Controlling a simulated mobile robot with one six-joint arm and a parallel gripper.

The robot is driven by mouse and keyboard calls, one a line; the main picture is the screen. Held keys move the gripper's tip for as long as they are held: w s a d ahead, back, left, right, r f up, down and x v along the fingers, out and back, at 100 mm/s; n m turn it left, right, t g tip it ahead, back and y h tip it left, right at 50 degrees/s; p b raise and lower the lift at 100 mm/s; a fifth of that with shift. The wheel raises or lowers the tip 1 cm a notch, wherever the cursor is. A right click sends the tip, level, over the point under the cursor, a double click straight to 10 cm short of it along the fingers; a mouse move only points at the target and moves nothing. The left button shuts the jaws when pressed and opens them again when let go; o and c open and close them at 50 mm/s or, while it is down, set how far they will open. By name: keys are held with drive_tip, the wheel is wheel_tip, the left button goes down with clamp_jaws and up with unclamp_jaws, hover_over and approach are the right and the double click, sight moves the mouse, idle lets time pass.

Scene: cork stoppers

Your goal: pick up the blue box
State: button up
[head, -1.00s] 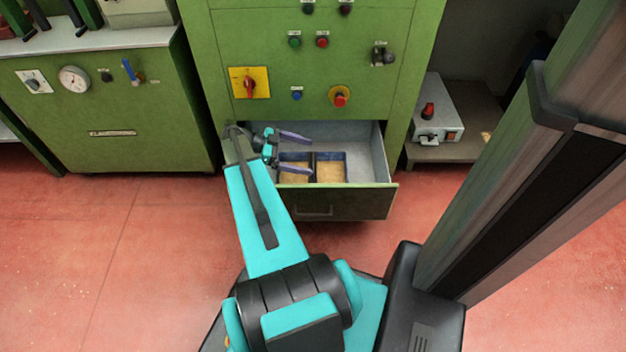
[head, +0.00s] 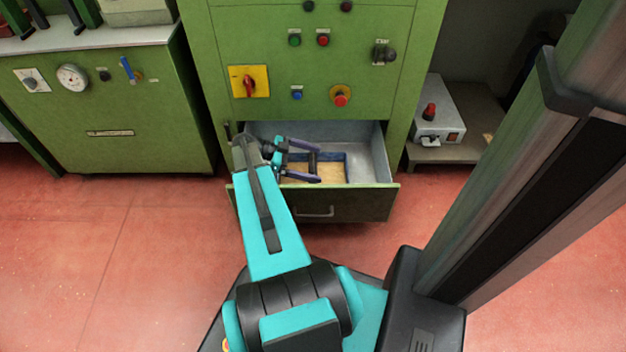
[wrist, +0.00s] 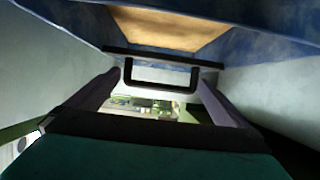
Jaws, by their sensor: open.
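The blue box (head: 346,166) lies in the open drawer, with dark blue walls and a tan, cork-coloured inside. My gripper (head: 317,163) is open over the box, and its fingers and wrist hide the box's left part. In the wrist view the blue box (wrist: 75,37) fills the top, with its tan part in the middle. A black loop-shaped handle (wrist: 160,88) shows between my two open fingers (wrist: 158,90). I cannot tell whether the fingers touch the handle.
The grey-lined drawer (head: 378,155) stands out of a green cabinet (head: 350,60) with knobs and switches. Its walls are close around my gripper. A grey control box (head: 438,112) stands on a low shelf at the right.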

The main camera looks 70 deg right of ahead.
drive_tip(key=shift+b+x, duration=0.65)
drive_tip(key=shift+x, duration=1.45)
drive_tip(key=c, duration=1.5)
drive_tip(key=shift+r, duration=0.1)
